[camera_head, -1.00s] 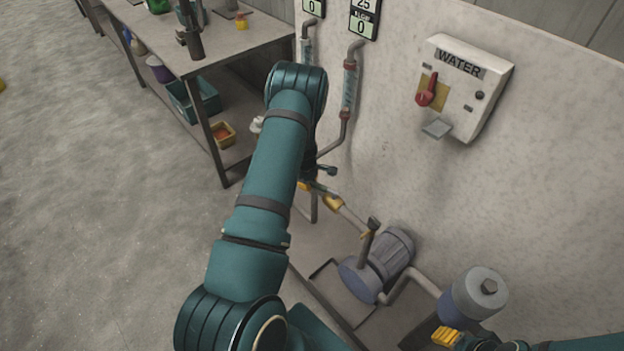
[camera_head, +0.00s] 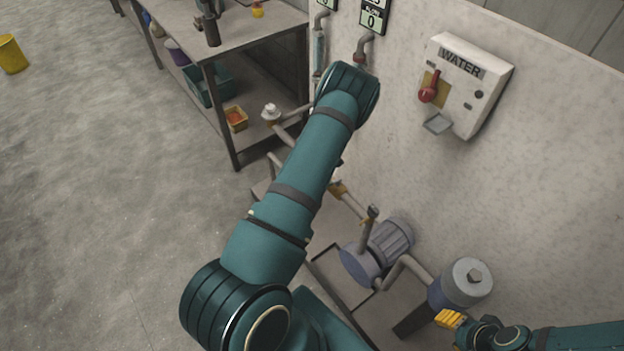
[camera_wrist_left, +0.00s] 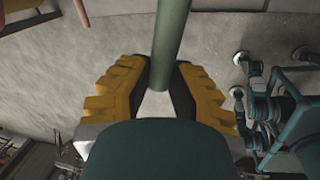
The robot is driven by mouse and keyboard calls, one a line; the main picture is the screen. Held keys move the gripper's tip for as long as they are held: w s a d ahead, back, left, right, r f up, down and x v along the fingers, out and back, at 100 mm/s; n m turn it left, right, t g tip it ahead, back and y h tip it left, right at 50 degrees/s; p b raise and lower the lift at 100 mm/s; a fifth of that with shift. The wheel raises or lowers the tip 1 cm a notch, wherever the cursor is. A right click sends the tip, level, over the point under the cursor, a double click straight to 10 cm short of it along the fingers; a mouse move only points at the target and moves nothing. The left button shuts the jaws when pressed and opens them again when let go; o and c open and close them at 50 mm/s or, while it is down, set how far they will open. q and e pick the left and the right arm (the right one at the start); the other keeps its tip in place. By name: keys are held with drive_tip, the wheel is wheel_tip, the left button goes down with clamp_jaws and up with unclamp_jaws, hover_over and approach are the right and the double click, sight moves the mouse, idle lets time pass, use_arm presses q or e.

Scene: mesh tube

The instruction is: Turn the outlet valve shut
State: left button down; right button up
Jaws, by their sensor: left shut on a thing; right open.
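My left gripper (camera_wrist_left: 158,95) shows its yellow fingers in the left wrist view. They are shut on a green-grey bar (camera_wrist_left: 172,35), which runs between them toward the top edge. I cannot tell whether this bar is the outlet valve's handle. In the head view my left arm hides this gripper. A brass fitting (camera_head: 337,188) on the pipe shows just right of that arm; no valve handle is clearly visible there. My right gripper (camera_head: 450,318), with yellow fingers, is open at the lower right, close to the grey cylinder.
A pump (camera_head: 375,250) and a grey cylinder (camera_head: 468,282) stand below the wall. A WATER switch box (camera_head: 465,85) with a red knob is on the wall, and a flow display (camera_head: 373,17) is above the pipes. A workbench (camera_head: 245,42) stands at left, with open floor before it.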

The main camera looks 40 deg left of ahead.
use_arm(q)
drive_tip(key=shift+s+d+f+n+g+p, duration=0.1)
drive_tip(key=shift+s+d+n+g+p, duration=0.1)
drive_tip(key=shift+d+n+p, duration=0.35)
drive_tip(key=shift+s+d+n+g+p, duration=0.1)
drive_tip(key=shift+s+d+n+p, duration=0.15)
drive_tip(key=shift+d+n, duration=0.5)
drive_tip(key=shift+a, duration=0.1)
drive_tip(key=c, duration=0.8)
unclamp_jaws()
drive_tip(key=shift+w, duration=0.15)
drive_tip(key=shift+c, duration=0.2)
wheel_tip(320, 180, up, 12)
drive_tip(key=d, duration=0.2)
drive_tip(key=shift+d+f, duration=0.1)
